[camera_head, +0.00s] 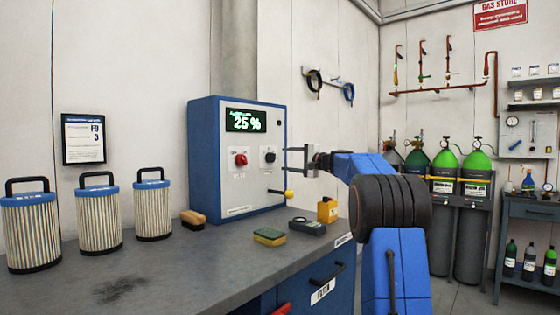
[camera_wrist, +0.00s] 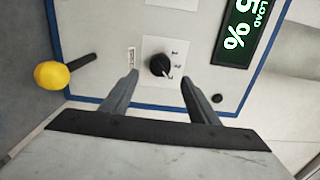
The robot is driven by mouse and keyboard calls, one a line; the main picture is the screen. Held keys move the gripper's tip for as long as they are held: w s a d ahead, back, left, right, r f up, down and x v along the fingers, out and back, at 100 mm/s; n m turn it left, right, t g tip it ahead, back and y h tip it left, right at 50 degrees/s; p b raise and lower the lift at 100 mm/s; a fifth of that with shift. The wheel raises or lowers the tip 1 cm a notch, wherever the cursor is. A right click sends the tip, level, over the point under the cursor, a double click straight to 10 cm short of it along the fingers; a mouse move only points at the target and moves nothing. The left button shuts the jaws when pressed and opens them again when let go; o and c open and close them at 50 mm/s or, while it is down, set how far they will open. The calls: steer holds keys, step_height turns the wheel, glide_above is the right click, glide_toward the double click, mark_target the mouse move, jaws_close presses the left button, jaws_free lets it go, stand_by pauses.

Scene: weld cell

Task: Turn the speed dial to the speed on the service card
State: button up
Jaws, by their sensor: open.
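The speed dial (camera_head: 268,156) is a black knob on a white plate, on the front of the blue-edged control box (camera_head: 203,150). In the wrist view the dial (camera_wrist: 159,65) shows a pale pointer mark and small numbers on its plate; its exact setting is hard to tell. My gripper (camera_head: 292,161) is open and empty in front of the box. In the wrist view my gripper (camera_wrist: 159,79) has one finger either side of the dial, apart from it. The framed service card (camera_head: 83,138) hangs on the left wall and seems to show a 3.
The green display (camera_head: 245,120) reads 25 %. A red knob (camera_head: 240,159) sits left of the dial. A yellow-tipped lever (camera_head: 288,194) sticks out below it. Three filter cartridges (camera_head: 100,220), a brush (camera_head: 193,219) and a sponge (camera_head: 269,237) stand on the bench (camera_head: 190,265).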

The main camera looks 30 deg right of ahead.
steer(key=v, duration=1)
steer(key=shift+s+d, duration=0.1)
